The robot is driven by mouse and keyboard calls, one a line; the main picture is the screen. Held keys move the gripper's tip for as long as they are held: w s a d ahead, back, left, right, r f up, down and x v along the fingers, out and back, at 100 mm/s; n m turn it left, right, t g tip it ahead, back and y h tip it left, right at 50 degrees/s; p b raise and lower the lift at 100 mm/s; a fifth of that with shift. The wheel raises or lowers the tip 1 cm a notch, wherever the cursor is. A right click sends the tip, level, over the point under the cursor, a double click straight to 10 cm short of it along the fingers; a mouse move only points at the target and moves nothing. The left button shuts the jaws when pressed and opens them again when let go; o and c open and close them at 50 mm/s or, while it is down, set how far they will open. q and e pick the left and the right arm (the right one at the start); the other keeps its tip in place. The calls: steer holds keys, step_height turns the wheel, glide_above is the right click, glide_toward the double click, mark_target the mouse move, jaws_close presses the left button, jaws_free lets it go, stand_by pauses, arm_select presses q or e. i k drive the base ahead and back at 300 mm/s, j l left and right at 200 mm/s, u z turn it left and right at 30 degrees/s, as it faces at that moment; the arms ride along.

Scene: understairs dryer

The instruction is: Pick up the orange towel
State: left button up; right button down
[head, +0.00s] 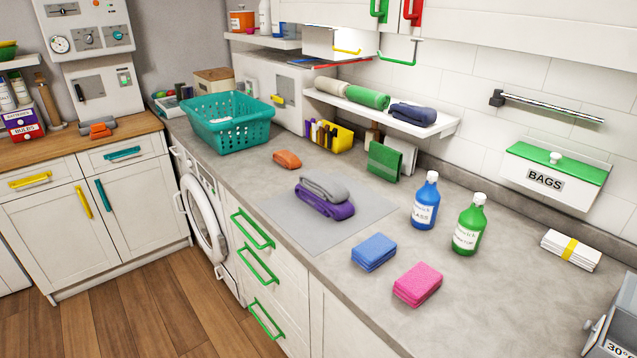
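A small orange item (287,159) with rounded ends lies on the grey counter, between the teal basket and the grey mat. Another orange item (99,130), which looks like folded cloth, lies on the wooden counter at the left, beside a grey item. Both are small in the picture, and I cannot tell for sure which is the orange towel. Neither of my grippers shows in the head view.
A teal basket (186,120) stands at the counter's far end. Grey (325,189) and purple (323,205) towels lie on a grey mat (370,212). Blue (374,252) and pink (418,285) cloths and blue (425,203) and green (469,226) bottles stand nearer. A shelf (425,128) overhangs the back.

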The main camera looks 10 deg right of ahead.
mark_target(285, 158)
steer(key=i+j+z, duration=0.15)
steer(key=z, duration=0.25)
steer(key=i+j+z, duration=0.1)
steer(key=z, duration=0.35)
steer(key=i+j+z, duration=0.1)
steer(key=j+z, duration=0.3)
